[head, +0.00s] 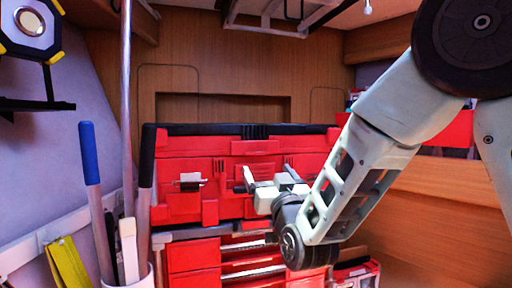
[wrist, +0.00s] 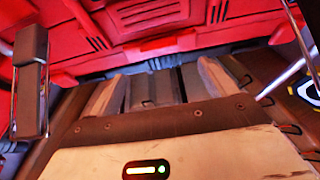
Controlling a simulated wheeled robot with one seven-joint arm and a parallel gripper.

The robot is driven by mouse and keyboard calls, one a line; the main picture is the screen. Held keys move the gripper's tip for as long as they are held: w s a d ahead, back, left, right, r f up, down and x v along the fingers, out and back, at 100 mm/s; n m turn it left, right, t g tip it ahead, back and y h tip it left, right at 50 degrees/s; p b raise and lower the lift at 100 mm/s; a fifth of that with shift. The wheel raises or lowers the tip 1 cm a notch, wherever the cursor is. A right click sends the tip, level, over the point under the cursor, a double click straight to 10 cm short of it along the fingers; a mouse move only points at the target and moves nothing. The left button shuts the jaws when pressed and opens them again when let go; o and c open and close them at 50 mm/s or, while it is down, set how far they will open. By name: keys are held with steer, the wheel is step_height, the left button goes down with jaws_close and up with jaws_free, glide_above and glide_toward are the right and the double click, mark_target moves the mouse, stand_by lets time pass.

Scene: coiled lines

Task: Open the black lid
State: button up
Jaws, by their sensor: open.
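The black lid (head: 205,130) shows as a dark strip along the top of a wide red toolbox (head: 180,208) in the head view. It looks shut and level. A pale latch or handle (head: 190,181) sits on the left of the box's front. My gripper (head: 267,178) is open in front of the right half of that front, below the lid. No object shows between its fingers. Whether it touches the box I cannot tell. In the wrist view the red front (wrist: 150,25) fills the top, close ahead. My arm hides part of the box's right side.
Red drawers (head: 193,256) stand below the box. At the left, a white container (head: 140,278) holds upright poles, one with a blue grip (head: 89,152). A yellow work lamp (head: 30,25) is at upper left. A metal frame (head: 280,15) hangs above; the space between it and the lid looks clear.

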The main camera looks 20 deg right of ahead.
mark_target(257, 153)
steer(key=p+x, duration=0.3)
steer(key=x, duration=0.6)
steer(key=shift+w+p, duration=0.1)
steer(key=shift+p, duration=0.25)
